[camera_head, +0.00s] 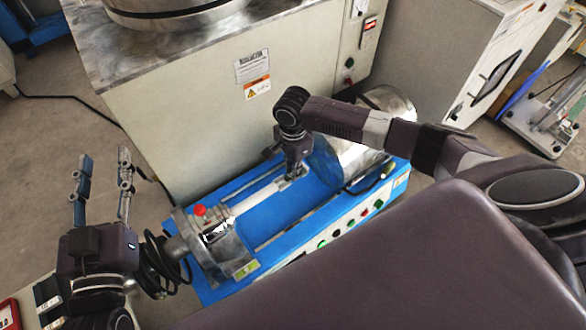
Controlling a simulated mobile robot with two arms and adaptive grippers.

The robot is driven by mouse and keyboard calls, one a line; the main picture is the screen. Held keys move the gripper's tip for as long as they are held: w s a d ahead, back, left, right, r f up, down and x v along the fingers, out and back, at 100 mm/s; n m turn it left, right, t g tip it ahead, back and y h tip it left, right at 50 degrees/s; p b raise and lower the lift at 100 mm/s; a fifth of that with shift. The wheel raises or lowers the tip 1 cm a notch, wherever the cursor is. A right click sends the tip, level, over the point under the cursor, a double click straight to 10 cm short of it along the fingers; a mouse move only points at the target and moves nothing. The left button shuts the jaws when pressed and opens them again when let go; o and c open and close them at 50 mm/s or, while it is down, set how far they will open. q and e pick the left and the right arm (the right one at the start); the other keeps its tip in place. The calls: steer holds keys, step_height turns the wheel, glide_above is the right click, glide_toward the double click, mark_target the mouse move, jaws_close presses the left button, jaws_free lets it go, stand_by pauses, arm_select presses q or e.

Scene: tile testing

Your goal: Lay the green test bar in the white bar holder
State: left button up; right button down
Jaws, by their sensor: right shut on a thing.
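My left gripper (103,172) is at the left, pointing up in the picture, with its two fingers wide apart and nothing between them. My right gripper (294,174) points down over the blue machine bed, by the far end of a pale rod. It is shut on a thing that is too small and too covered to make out. I cannot make out the green test bar or the white bar holder in this view. My own arm and body hide the lower right.
The blue machine (283,212) carries a metal drum (345,158), the pale rod (255,197), a red knob (200,210) and front buttons. A large beige cabinet (215,110) stands close behind. A black coiled cable (160,262) hangs right of my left gripper.

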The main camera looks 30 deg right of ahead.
arm_select(q)
steer(key=shift+f, duration=0.3)
arm_select(e)
steer(key=shift+f, duration=0.15)
arm_select(q)
steer(key=shift+a+f, duration=0.1)
steer(key=shift+f, duration=0.25)
arm_select(e)
steer(key=c, duration=2)
jaws_free()
arm_select(q)
steer(key=shift+s, duration=0.1)
